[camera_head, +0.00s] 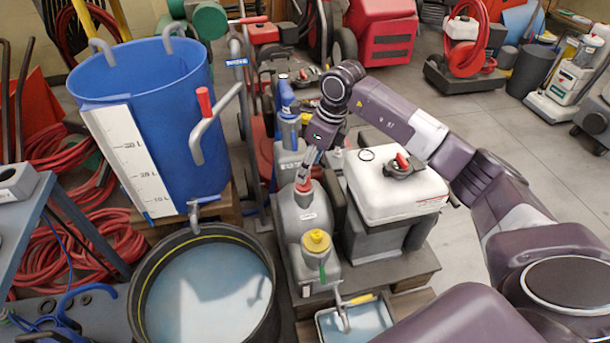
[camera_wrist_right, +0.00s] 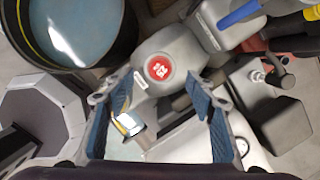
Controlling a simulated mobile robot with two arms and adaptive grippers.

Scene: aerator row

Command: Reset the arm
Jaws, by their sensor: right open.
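My right arm comes in from the right in the head view and reaches over the white-topped machine. My right gripper (camera_head: 309,168) points down just above a grey jug (camera_head: 307,215) with a red cap (camera_head: 304,186). In the wrist view my right gripper (camera_wrist_right: 158,98) has its two blue-padded fingers wide apart, with nothing held between them. The red cap (camera_wrist_right: 160,68) shows just beyond the fingertips; I cannot tell the exact gap. My left gripper is not in view.
A white-topped machine (camera_head: 393,190) stands close to the right of the jug. A yellow-capped container (camera_head: 315,265) is in front. A black tub of water (camera_head: 205,295) and a tall blue barrel (camera_head: 180,130) are at left. Open floor (camera_head: 470,125) lies at back right.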

